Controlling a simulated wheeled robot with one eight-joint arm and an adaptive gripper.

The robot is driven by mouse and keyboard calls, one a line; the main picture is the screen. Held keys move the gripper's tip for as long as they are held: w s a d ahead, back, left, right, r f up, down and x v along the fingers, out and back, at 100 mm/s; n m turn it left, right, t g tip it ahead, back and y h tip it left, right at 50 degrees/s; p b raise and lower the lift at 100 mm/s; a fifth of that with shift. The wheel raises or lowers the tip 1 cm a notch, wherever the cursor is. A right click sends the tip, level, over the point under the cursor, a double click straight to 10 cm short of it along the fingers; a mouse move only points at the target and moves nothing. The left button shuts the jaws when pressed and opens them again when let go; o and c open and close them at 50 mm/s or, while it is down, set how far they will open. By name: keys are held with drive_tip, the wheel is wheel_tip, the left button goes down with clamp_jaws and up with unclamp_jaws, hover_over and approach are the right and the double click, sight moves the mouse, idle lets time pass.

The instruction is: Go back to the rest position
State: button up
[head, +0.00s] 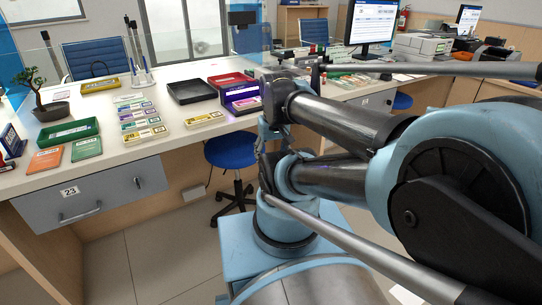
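My arm fills the right side of the head view, with blue and dark grey links folded close to the camera. I cannot make out my gripper or its fingers in this view. The arm crosses in front of the right part of the teller counter (190,145). No object can be seen held by the arm.
The counter bears a potted plant (55,109), green tray (68,133), black tray (191,91), red tray (230,79), purple-lit device (243,103) and several banknote bundles (142,134). A blue chair (231,150) stands below. A monitor (371,24) stands behind. Open floor shows front left.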

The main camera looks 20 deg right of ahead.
idle(0.4)
drive_tip(key=shift+w+f, duration=0.2)
drive_tip(key=shift+w, duration=0.25)
